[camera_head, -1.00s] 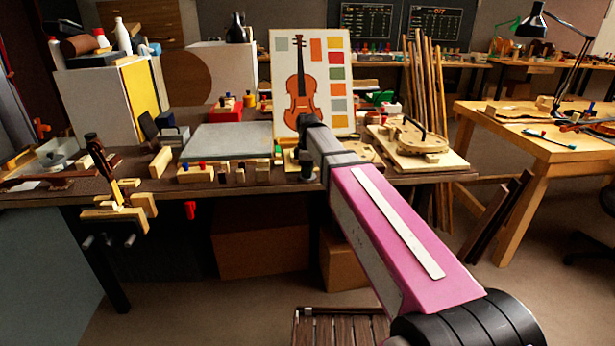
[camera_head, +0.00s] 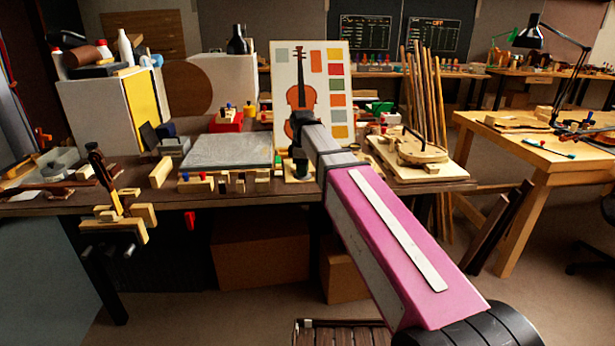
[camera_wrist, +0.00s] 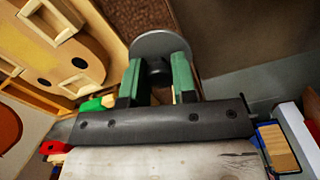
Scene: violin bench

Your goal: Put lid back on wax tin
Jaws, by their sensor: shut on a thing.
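My gripper (camera_wrist: 158,80) has two green fingers shut on the dark knob of a round grey lid (camera_wrist: 155,44) in the wrist view. The lid's flat disc extends beyond the fingertips, and part of its near edge is hidden by them. In the head view my gripper (camera_head: 299,166) is over the middle of the workbench, in front of the violin poster, and the lid cannot be made out there. I cannot pick out the wax tin in either view; my arm and gripper cover part of the bench.
A grey slab (camera_head: 228,151) lies on the bench left of my gripper, with small wooden blocks in front. A wooden violin mould (camera_head: 422,152) lies to the right. The violin poster (camera_head: 335,85) stands behind. A clamp (camera_head: 118,205) sits at the bench's left front edge.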

